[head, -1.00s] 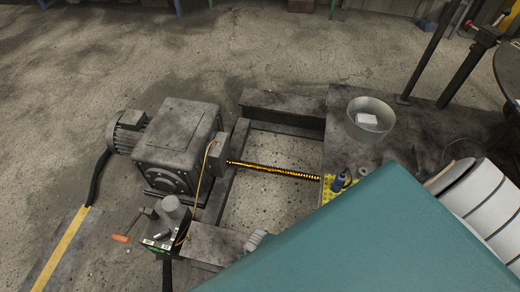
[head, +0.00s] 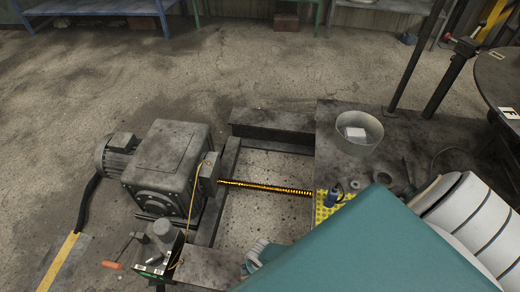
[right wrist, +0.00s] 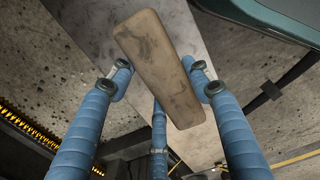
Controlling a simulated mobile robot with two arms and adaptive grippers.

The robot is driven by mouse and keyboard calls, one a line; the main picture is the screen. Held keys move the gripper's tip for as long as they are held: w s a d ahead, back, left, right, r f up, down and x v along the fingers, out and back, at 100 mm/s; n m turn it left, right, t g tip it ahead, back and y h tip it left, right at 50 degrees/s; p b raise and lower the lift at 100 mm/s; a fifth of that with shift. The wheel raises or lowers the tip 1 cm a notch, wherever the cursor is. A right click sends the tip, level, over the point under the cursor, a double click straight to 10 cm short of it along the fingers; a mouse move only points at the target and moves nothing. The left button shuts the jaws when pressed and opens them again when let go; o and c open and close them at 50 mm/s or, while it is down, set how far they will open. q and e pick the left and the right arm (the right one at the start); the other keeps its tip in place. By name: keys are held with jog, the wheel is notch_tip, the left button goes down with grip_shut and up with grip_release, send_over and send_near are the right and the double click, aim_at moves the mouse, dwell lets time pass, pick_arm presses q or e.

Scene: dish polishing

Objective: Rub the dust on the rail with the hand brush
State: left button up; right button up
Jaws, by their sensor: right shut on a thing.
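In the right wrist view, the three blue fingers of my right gripper (right wrist: 158,88) are closed around a worn wooden piece (right wrist: 158,60), which looks like the back of the hand brush. Its bristles are hidden. In the head view, dark metal rails form a frame on the floor; the back one (head: 272,124) has a dusty-looking top. Which rail carries the dust I cannot tell. The brush is not visible in the head view. My left gripper is not in view.
A grey motor and gearbox (head: 168,160) stands left of the frame. A metal bucket (head: 360,128) and a blue bottle (head: 335,196) sit on the metal plate at right. An orange-handled tool (head: 112,265) lies lower left. Part of a round table (head: 498,80) shows at right.

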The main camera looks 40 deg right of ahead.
jog(key=shift+w+d+f+b, duration=0.15)
jog(key=shift+w+d+b, duration=0.45)
jog(key=shift+w+d, duration=0.45)
jog(key=shift+w+d+b, duration=0.55)
jog(key=shift+w+d, duration=0.65)
jog(key=shift+d, duration=0.25)
jog(key=shift+w+d, duration=0.2)
jog(key=shift+a+r+p, duration=0.1)
jog(key=shift+r+p, duration=0.5)
jog(key=shift+r, duration=0.1)
notch_tip(320, 180, up, 5)
jog(key=p, duration=0.4)
jog(key=shift+a+p, duration=0.1)
jog(key=shift+p, duration=0.3)
